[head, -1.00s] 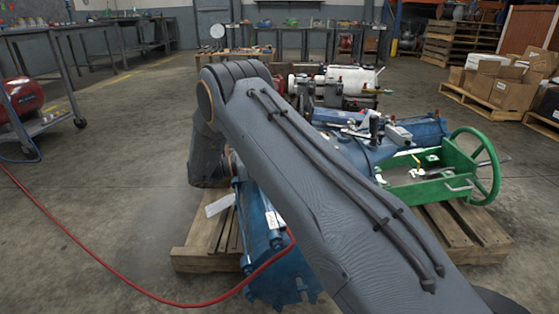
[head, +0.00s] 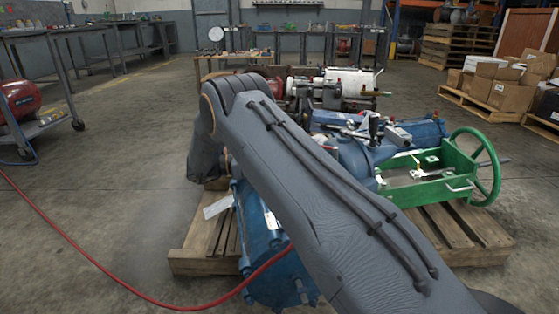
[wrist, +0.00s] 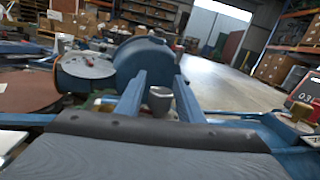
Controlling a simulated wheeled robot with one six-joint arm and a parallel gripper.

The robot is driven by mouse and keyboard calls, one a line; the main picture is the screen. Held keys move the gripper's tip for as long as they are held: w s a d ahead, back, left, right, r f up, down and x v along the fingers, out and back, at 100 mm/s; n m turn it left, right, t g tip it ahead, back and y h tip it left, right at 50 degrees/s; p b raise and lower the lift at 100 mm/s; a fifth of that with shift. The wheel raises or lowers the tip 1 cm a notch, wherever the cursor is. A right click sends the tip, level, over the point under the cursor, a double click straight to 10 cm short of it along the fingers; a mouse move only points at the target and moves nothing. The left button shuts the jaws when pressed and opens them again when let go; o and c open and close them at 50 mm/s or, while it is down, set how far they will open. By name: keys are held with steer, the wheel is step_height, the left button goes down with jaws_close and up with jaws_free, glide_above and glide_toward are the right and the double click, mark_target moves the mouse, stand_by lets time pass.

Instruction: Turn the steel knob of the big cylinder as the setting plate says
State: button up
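The big blue cylinder (head: 262,225) lies on a wooden pallet (head: 195,262), partly hidden behind my arm in the head view. A white plate (head: 217,206) sticks out at its left side; its text is too small to read. In the wrist view a small steel knob (wrist: 159,97) shows between the two blue-grey fingers of my gripper (wrist: 160,78). The fingers are apart, with visible gaps on both sides of the knob. I cannot tell how deep the knob sits between them. My arm hides the gripper and knob in the head view.
A green frame with a handwheel (head: 477,167) stands at the pallet's right. A red hose (head: 120,283) crosses the floor and passes over the cylinder. In the wrist view a large blue round body (wrist: 143,62) rises beyond the fingers. Open floor lies left.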

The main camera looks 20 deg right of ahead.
steer(key=shift+o, duration=0.2)
steer(key=shift+d, duration=0.15)
steer(key=shift+r, duration=0.2)
step_height(320, 180, up, 10)
steer(key=p, duration=0.5)
steer(key=shift+f, duration=0.2)
